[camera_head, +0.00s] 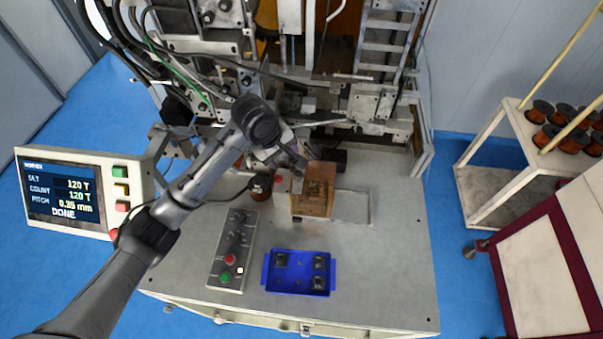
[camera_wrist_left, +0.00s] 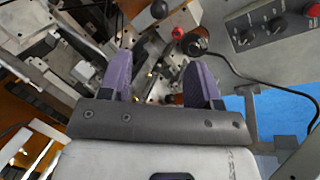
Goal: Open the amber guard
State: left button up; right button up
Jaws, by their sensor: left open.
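An amber-brown panel (camera_head: 337,32) shows behind the frames at the top of the winder in the head view; I take it for the amber guard, but cannot be sure. Brown-orange areas also show at the left side of the left wrist view (camera_wrist_left: 12,95). My left gripper (camera_head: 292,170) is over the machine's bench, beside a brown box-like block (camera_head: 319,190). In the left wrist view its two purple fingers (camera_wrist_left: 160,78) stand apart with nothing held between them. Metal winder parts lie beyond the fingers. Whether a fingertip touches anything is unclear. My right gripper does not show.
A grey control box (camera_head: 232,250) and a blue tray (camera_head: 299,272) with dark parts stand on the bench's front. A dark spool (camera_head: 261,187) is beside my gripper. A screen (camera_head: 62,190) reads DONE at left. A cart (camera_head: 497,165) with several spools stands right.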

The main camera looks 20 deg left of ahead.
aim_at(297, 174)
pick_arm(q)
jog(key=shift+n, duration=0.4)
jog(key=p+x, duration=0.1)
jog(key=x, duration=1.3)
jog(key=shift+r, duration=0.1)
grip_shut()
